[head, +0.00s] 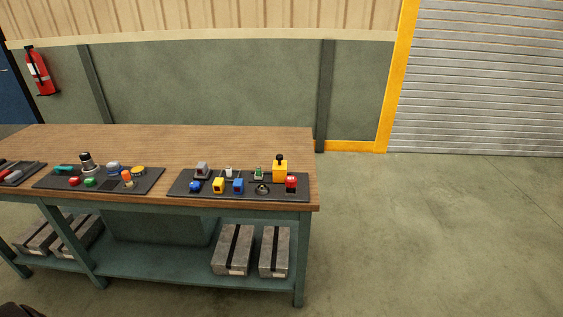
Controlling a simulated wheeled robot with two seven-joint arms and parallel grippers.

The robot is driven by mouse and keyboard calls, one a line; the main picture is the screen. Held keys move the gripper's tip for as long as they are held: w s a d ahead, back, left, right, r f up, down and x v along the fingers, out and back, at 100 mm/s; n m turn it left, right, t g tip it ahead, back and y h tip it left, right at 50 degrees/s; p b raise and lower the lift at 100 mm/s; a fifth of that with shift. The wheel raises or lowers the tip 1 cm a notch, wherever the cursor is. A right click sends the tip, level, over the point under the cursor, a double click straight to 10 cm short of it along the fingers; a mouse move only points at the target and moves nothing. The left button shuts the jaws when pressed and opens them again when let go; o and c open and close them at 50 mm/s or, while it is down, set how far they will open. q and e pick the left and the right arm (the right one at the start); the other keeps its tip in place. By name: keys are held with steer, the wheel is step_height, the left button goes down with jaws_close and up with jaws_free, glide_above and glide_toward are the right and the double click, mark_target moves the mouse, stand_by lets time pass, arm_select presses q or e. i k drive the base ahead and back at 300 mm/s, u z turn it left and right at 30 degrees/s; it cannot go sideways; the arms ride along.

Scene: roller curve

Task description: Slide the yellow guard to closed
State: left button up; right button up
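On the right panel (210,177), a tall yellow block (280,171) with a black knob on top stands at the right end. A smaller yellow piece with a dark face (218,186) sits in the front row. On the left panel (55,177) there is a yellow round button (138,170). I cannot tell which yellow part is the guard, or whether it is open or closed. Neither of my grippers is recognisable in view.
Red (291,184) and blue (238,186) parts sit close to the yellow ones. Grey boxes (232,250) rest on the bench's lower shelf (170,265). The floor (440,230) right of the bench is clear. A roller shutter (480,75) stands behind.

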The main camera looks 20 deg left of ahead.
mark_target(280, 164)
steer(key=z, duration=0.8)
steer(key=i, duration=0.65)
steer(key=u, duration=0.3)
